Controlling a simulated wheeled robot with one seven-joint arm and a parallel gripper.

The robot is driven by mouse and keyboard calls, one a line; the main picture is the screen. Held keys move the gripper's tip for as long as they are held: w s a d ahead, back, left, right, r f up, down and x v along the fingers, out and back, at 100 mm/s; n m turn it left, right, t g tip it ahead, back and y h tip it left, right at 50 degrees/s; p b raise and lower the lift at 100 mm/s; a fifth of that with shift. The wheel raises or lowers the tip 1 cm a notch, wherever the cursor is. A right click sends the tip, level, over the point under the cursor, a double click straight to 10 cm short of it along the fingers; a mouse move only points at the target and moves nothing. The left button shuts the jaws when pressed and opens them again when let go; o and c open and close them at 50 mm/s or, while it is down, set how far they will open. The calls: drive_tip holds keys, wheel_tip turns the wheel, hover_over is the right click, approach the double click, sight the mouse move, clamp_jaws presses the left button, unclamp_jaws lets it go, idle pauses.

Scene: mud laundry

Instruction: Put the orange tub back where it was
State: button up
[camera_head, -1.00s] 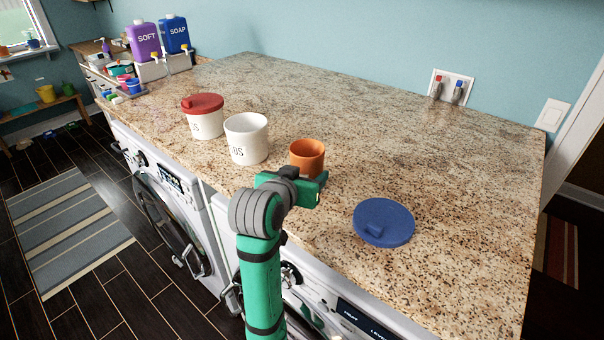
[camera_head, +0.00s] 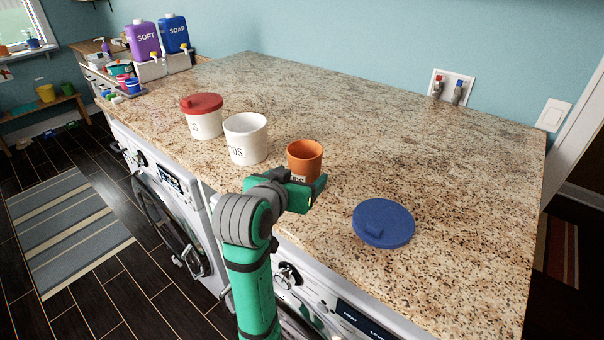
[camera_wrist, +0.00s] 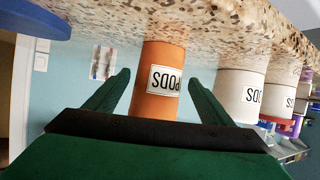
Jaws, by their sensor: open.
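The orange tub (camera_head: 305,158) stands upright and open-topped on the granite counter (camera_head: 400,130), right of the white tub. Its "PODS" label faces my gripper in the wrist view, where the tub (camera_wrist: 158,105) appears upside down. My gripper (camera_head: 316,187) is open and empty, just in front of the tub at the counter's front side. In the wrist view my gripper's fingers (camera_wrist: 159,77) show on either side of the tub, with gaps; how far they reach around it is unclear. A blue lid (camera_head: 383,223) lies on the counter to the right.
A white open tub (camera_head: 246,138) and a white tub with a red lid (camera_head: 203,117) stand left of the orange tub. Soft and soap dispensers (camera_head: 160,45) stand at the far left. The counter behind the tubs is clear up to the wall taps (camera_head: 448,89).

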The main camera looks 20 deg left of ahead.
drive_tip(key=v, duration=0.7)
drive_tip(key=shift+s+d+r, duration=0.15)
drive_tip(key=shift+s+r, duration=0.05)
drive_tip(key=shift+s, duration=0.2)
drive_tip(key=shift+s+a+r, duration=0.2)
drive_tip(key=shift+s, duration=0.45)
drive_tip(key=shift+w, duration=0.1)
